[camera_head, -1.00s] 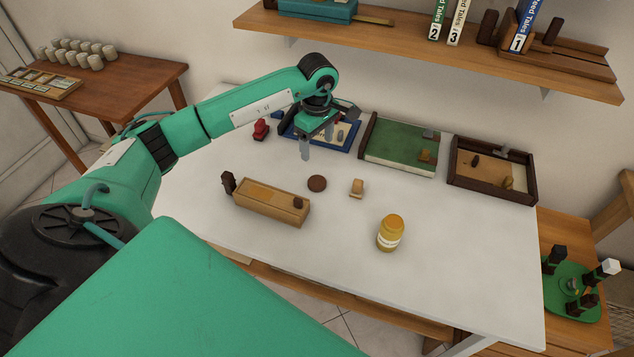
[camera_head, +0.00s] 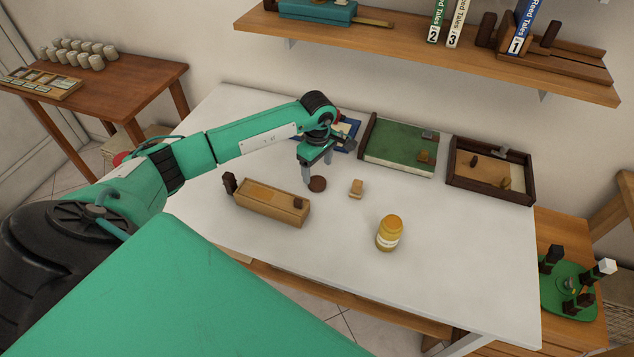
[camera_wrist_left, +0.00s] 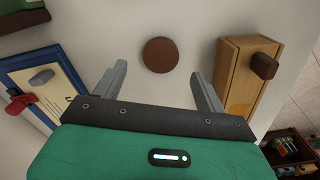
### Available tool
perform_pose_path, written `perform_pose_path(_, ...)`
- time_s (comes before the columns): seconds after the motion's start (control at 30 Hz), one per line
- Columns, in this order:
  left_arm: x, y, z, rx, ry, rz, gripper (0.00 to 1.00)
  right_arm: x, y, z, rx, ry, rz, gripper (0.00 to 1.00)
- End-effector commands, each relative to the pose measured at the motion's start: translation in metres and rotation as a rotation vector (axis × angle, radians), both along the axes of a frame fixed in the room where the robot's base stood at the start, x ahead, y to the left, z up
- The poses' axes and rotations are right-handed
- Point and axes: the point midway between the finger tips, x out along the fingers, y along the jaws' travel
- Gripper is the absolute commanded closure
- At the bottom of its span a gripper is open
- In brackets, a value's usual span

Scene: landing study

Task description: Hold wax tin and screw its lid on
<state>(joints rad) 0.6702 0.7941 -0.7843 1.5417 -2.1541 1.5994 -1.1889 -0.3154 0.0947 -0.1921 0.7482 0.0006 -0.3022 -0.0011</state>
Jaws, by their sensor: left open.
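A yellow jar-like container (camera_head: 389,234) with a pale label band stands upright near the table's front right; it is the likeliest wax tin, though I cannot tell for sure. A flat round brown disc (camera_head: 317,184), perhaps the lid, lies on the white table. My left gripper (camera_head: 319,171) is open and empty, pointing down just behind the disc. In the left wrist view, the disc (camera_wrist_left: 157,55) appears beyond the gap between the open fingers (camera_wrist_left: 158,75), touching neither. My right gripper is not in view.
A long wooden box (camera_head: 262,205) lies left of the disc, and a small tan piece (camera_head: 356,188) sits to its right. A green-topped tray (camera_head: 400,145) and a dark-framed tray (camera_head: 490,172) line the back. The white table (camera_head: 460,250) is clear around the jar.

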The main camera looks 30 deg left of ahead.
Motion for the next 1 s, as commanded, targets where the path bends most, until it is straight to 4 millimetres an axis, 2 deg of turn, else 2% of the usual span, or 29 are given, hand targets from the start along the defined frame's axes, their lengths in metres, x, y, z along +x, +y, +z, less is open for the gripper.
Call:
perform_pose_path(0.17,-0.002,-0.001,-0.011,-0.001,0.005,0.0,0.27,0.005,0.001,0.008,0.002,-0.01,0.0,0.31)
perform_pose_path(0.2,-0.002,-0.001,-0.017,-0.002,0.005,0.0,0.27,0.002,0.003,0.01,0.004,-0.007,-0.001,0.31)
perform_pose_path(0.3,-0.002,-0.001,-0.033,-0.003,0.004,0.001,0.27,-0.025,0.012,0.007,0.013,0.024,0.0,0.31)
perform_pose_path(0.43,-0.002,0.0,-0.048,-0.001,0.002,0.001,0.27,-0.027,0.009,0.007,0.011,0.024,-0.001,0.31)
perform_pose_path(0.83,-0.001,0.0,-0.052,0.0,0.0,0.0,0.27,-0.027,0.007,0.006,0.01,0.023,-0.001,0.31)
perform_pose_path(1.0,-0.001,0.0,-0.052,0.0,0.0,0.0,0.6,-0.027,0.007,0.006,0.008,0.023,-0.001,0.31)
